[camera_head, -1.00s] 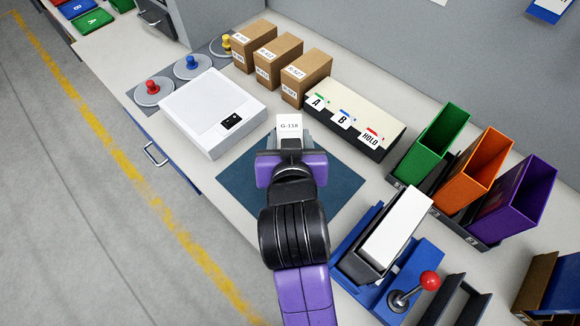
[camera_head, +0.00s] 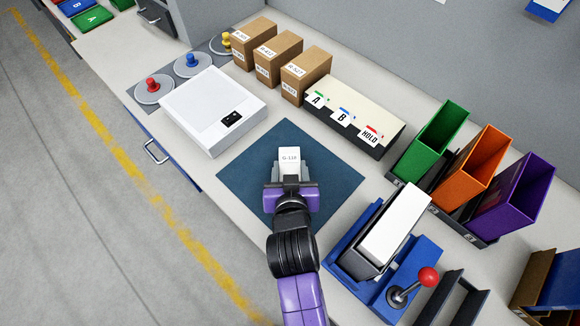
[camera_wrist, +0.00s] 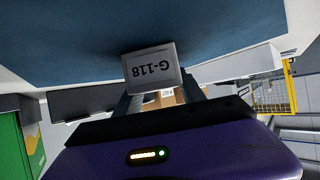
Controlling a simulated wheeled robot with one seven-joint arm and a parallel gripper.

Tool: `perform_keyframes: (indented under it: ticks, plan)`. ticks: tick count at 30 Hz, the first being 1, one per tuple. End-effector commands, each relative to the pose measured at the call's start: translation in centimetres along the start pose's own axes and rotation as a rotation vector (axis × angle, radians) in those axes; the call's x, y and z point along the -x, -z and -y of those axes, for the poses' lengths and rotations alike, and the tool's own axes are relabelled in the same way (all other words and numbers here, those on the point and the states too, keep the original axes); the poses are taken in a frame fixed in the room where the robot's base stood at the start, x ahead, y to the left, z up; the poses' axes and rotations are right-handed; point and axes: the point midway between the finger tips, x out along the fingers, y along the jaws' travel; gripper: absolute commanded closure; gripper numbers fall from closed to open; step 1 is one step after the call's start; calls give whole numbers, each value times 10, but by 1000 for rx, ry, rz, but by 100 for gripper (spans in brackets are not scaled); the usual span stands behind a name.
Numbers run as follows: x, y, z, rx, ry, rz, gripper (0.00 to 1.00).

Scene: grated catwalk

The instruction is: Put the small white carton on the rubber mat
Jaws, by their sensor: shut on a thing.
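The small white carton (camera_head: 289,157), labelled G-118, is held in my gripper (camera_head: 290,172). The carton also shows in the wrist view (camera_wrist: 151,68), between the fingers of my gripper (camera_wrist: 165,100). My gripper is shut on it. The dark blue rubber mat (camera_head: 245,178) lies flat on the bench, and the carton is over its middle part in the head view. The mat also shows in the wrist view (camera_wrist: 70,45). I cannot tell whether the carton touches the mat. My arm hides part of the mat's near side.
A white scale-like box (camera_head: 212,110) stands left of the mat. A card file (camera_head: 355,115) and brown cartons (camera_head: 305,75) stand behind it. A blue press with a red-knobbed lever (camera_head: 400,285) is at right, with green, orange and purple bins (camera_head: 470,170) beyond.

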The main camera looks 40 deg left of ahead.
Motion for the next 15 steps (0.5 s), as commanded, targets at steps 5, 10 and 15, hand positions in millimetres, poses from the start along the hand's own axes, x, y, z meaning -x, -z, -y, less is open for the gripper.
perform_keyframes:
  ticks: [5,10,15]
  plan:
    - [0,0,0,0,0,-1,97]
    - [-1,-1,0,0,0,0,37]
    - [-1,-1,0,0,0,0,31]
